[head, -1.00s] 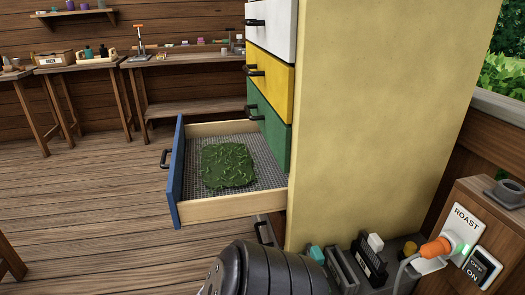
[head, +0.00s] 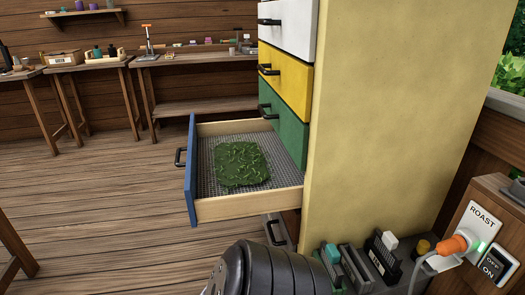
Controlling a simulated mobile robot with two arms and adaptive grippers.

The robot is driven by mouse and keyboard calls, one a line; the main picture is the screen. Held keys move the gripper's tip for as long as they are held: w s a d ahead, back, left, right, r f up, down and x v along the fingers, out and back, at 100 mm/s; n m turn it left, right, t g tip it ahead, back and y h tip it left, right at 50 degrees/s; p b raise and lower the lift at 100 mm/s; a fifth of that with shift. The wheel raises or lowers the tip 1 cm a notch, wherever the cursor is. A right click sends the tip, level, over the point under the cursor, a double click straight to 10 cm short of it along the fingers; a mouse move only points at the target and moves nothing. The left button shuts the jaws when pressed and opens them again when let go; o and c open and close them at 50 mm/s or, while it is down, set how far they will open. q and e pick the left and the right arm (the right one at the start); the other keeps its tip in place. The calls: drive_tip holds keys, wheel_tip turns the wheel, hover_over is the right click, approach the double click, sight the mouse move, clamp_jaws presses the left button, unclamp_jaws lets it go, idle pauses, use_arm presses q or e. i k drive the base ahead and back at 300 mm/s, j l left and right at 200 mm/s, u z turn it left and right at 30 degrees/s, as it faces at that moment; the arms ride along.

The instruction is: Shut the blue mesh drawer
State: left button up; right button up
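The blue mesh drawer stands pulled out of the tall cabinet (head: 395,110), below the green drawer (head: 284,118). Its blue front (head: 190,170) with a black handle (head: 180,157) faces left. Green leafy pieces (head: 241,163) lie on its grey mesh floor (head: 209,178). A black, rounded part at the bottom centre appears to be one of my arms, in front of the cabinet's base and apart from the drawer in the picture. No gripper fingers show in the head view.
White (head: 287,27) and yellow (head: 286,69) drawers above are shut. A lower drawer handle (head: 273,232) shows under the open drawer. An orange plug (head: 453,245) sits in the ROAST panel (head: 481,226) at right. Workbenches (head: 190,60) line the back wall. The floor (head: 110,200) left of the drawer is clear.

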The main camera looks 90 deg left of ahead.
sight(236, 168)
drive_tip(key=k+u, duration=0.3)
drive_tip(key=k, duration=0.15)
drive_tip(key=k+u, duration=0.25)
drive_tip(key=k, duration=0.25)
drive_tip(key=u, duration=2.1)
drive_tip(key=i+j+z, duration=0.15)
drive_tip(key=z, duration=0.3)
drive_tip(key=i+j+z, duration=0.1)
drive_tip(key=j+z, duration=0.15)
drive_tip(key=z, duration=0.15)
drive_tip(key=i+j+z, duration=0.1)
drive_tip(key=j+z, duration=0.15)
drive_tip(key=z, duration=0.2)
